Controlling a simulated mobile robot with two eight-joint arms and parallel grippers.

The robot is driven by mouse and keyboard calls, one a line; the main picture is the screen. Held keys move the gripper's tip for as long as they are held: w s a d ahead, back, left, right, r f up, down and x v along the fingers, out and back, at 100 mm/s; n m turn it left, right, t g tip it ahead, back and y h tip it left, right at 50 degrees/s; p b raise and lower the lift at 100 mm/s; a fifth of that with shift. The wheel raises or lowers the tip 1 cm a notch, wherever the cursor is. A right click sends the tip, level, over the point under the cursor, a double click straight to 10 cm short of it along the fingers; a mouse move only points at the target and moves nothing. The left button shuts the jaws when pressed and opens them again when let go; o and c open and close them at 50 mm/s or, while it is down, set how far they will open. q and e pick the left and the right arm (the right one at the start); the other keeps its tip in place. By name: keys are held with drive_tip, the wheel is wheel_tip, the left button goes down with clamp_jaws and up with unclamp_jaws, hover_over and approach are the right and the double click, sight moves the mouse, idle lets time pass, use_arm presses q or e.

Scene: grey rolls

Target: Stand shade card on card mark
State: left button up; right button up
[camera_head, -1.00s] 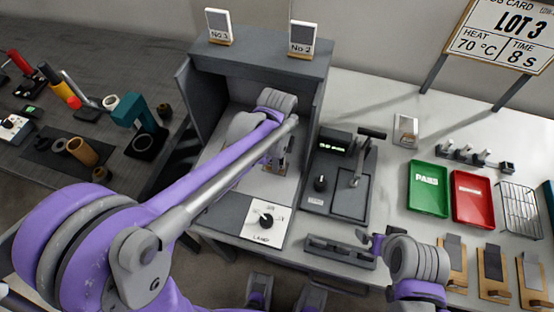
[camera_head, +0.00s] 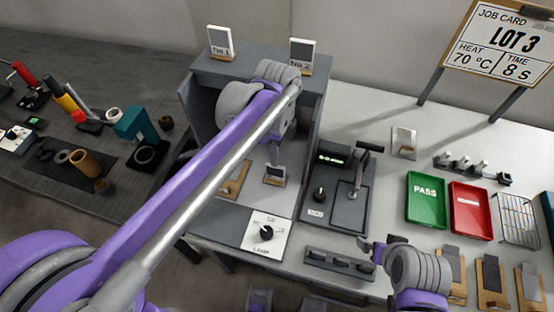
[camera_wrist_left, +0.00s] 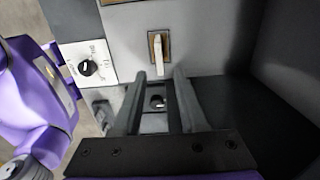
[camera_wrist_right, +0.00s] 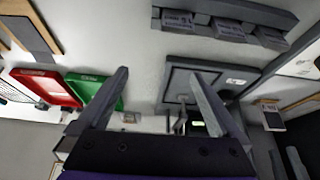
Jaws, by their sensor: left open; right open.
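A small shade card (camera_head: 275,171) stands upright inside the grey booth, on its right side. In the left wrist view the card (camera_wrist_left: 158,50) shows nearly edge-on over a brown base or outline; I cannot tell which. A card mark under it is not clearly visible. My left gripper (camera_head: 279,154) is open just above and behind the card, and its fingers (camera_wrist_left: 159,78) are apart with nothing between them. Two cards, No.1 (camera_head: 221,42) and No.2 (camera_head: 302,55), stand on the booth top. My right gripper (camera_head: 371,249) is open and empty over the bench front.
The booth's side walls and roof (camera_head: 258,65) enclose my left gripper closely. A wooden plate (camera_head: 236,180) lies left of the card. A dark press unit (camera_head: 338,195) stands right of the booth, with green (camera_head: 427,200) and red (camera_head: 470,210) trays farther right.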

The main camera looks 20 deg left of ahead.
use_arm(q)
drive_tip(key=shift+r, duration=0.65)
drive_tip(key=shift+s, duration=0.1)
drive_tip(key=s+a+f+n+t, duration=0.1)
drive_tip(key=s+a+f+n, duration=0.1)
drive_tip(key=s+n, duration=0.2)
drive_tip(key=s+a+f+n+t, duration=0.2)
drive_tip(key=s+f+n, duration=0.1)
drive_tip(key=s+n, duration=0.2)
drive_tip(key=s+a+f+n+t, duration=0.2)
drive_tip(key=s+n, duration=0.3)
drive_tip(key=n, duration=0.3)
drive_tip(key=shift+s+a+f, duration=0.2)
drive_tip(key=shift+a+f, duration=0.05)
drive_tip(key=shift+f, duration=0.2)
drive_tip(key=shift+s+a+f+n, duration=0.1)
drive_tip(key=shift+s+f+n, duration=0.15)
drive_tip(key=shift+n, duration=0.45)
